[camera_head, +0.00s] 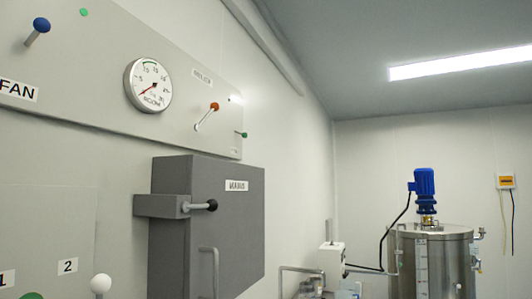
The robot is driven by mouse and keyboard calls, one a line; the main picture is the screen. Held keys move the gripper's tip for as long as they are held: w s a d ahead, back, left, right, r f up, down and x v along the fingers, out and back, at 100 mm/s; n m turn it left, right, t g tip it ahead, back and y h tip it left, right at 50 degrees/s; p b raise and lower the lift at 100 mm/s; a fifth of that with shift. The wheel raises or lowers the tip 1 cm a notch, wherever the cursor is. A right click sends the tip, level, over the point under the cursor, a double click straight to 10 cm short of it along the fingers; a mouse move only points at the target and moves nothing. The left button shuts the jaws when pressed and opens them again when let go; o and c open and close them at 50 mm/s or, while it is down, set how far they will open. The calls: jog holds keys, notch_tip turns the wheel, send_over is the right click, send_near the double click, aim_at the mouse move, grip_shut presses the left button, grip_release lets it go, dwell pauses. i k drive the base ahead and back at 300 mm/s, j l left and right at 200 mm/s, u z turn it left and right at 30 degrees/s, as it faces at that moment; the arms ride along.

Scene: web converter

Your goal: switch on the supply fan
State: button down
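A lever with a blue ball knob (41,25) sticks out of a light grey wall panel (100,80) at the upper left. Below it is a label ending in "FAN" (18,90), cut off by the left picture edge, so I cannot read the whole wording. A small green dot (84,12) is on the panel to the right of the blue knob. My gripper is not in view.
The panel also bears a round dial gauge (148,84) and an orange-knobbed lever (207,116). A dark grey box (237,225) with a black-knobbed lever (201,206) juts out below. A white knob (101,284) is at lower left. A steel tank (435,265) stands farther back.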

aim_at(244, 135)
jog(key=i+z, duration=0.1)
jog(key=i, duration=0.8)
jog(key=j, duration=0.05)
